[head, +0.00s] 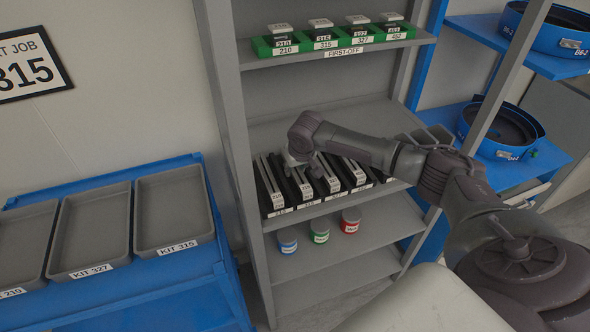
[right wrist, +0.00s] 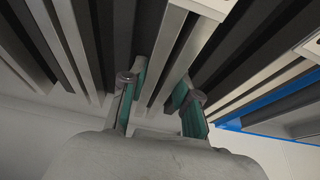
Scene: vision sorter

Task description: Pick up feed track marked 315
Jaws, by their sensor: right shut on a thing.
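Several narrow feed tracks with pale and black strips stand side by side in a rack on the middle shelf in the head view. The feed track (head: 302,188) above the slot label 315 is second from the left; its own small marking is hard to read. My right gripper (head: 303,163) reaches in from the right over the left part of the rack. In the right wrist view, its two teal-padded fingers (right wrist: 158,100) are on either side of a pale track (right wrist: 165,58), shut on it. My left gripper is not in view.
The shelf above holds a green tray (head: 265,48) with small marked parts. Blue, green and red cans (head: 351,221) stand on the shelf below. Grey kit trays (head: 172,248) lie on the blue table at left. Blue bowl feeders (head: 535,140) stand at right.

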